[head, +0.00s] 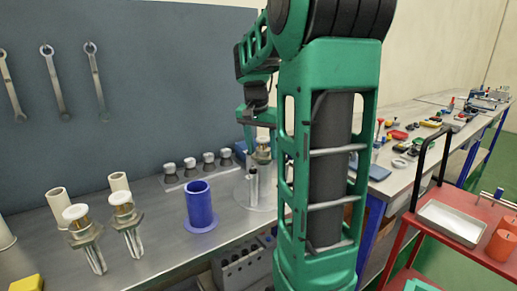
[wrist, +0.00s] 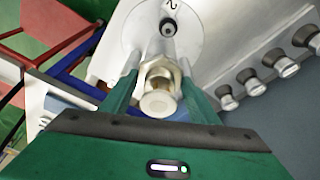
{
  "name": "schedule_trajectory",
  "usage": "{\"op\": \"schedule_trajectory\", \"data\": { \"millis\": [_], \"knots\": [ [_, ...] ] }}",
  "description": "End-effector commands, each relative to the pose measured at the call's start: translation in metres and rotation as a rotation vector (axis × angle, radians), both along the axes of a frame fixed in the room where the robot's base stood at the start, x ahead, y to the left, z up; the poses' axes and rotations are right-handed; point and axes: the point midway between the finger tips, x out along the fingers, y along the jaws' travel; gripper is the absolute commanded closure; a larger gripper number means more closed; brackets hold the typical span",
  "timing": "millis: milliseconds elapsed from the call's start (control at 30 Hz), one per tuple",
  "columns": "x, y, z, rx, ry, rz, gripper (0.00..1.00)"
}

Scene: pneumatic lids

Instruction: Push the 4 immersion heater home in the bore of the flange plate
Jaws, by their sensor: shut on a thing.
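My gripper (wrist: 160,78) is shut on an immersion heater (wrist: 160,98) with a white cap and a pale metal hex body. In the head view the heater (head: 263,143) shows upright beside my arm, partly hidden. Its lower end is hidden in both views. The flange plate (wrist: 193,38) is a pale round disc beyond the fingers, marked with a "2" near a dark-ringed round part. I cannot tell how deep the heater sits in a bore.
Two more heaters (head: 125,220) stand at the left near white cylinders (head: 57,198). A blue cup (head: 199,204) stands left of the plate. A row of white-capped fittings (head: 208,160) is behind it. A red cart (head: 480,225) is at the right.

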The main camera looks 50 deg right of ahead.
Motion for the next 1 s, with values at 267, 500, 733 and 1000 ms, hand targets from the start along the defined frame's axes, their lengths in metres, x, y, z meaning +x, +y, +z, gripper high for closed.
{"op": "schedule_trajectory", "data": {
  "millis": [267,500,733,1000],
  "knots": [
    [0.0001,0.0000,-0.0046,0.000,0.000,-0.001,0.70],
    [0.0002,-0.0001,-0.0089,-0.001,-0.001,-0.001,0.70],
    [0.0002,0.0001,-0.0089,0.000,-0.001,-0.001,0.23],
    [-0.0001,0.0014,-0.0047,0.000,-0.001,0.000,0.23]
  ]
}}
